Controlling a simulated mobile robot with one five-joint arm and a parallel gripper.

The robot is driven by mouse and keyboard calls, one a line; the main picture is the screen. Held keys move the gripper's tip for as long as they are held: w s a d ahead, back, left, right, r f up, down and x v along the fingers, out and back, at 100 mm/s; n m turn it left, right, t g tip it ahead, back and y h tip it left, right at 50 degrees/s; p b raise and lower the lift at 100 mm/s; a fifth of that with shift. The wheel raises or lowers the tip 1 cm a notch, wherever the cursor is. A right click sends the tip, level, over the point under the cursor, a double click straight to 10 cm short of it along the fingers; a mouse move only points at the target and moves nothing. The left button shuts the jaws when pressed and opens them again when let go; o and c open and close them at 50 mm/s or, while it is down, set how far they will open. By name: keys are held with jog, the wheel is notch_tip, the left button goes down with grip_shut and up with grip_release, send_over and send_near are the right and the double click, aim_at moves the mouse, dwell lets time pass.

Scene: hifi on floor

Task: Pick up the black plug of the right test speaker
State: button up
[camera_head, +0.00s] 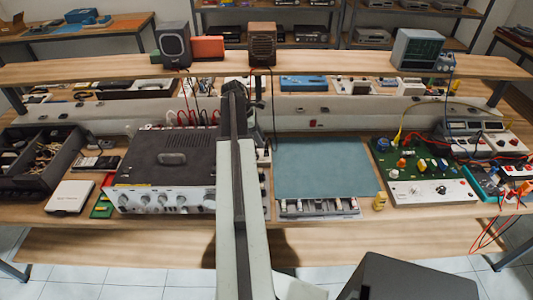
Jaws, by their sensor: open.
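Two speakers stand on the raised shelf: a dark grey one (173,46) on the left and a brown wooden one (262,46) on the right. A thin dark cable (273,105) hangs from the right speaker down towards the bench, behind my arm's right side. I cannot make out its black plug; its end is small or hidden. My arm rises through the middle of the picture, and my gripper (238,92) is at its far end, below the right speaker. It is open, and its fingers are hard to make out. Nothing shows held in it.
A black amplifier (168,168) sits left of my arm, with red and white leads behind it. A teal mat (322,167) lies clear on the right. A green circuit board (420,168) and meters stand farther right. A black bin (40,155) is far left.

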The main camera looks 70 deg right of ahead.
aim_at(266, 150)
jog(key=shift+s+d+f, duration=0.15)
jog(key=shift+s+f, duration=0.05)
jog(key=shift+f, duration=0.35)
jog(key=b+x, duration=0.5)
jog(key=shift+s+d, duration=0.15)
jog(key=shift+d, duration=0.1)
jog(key=shift+r, duration=0.15)
grip_shut()
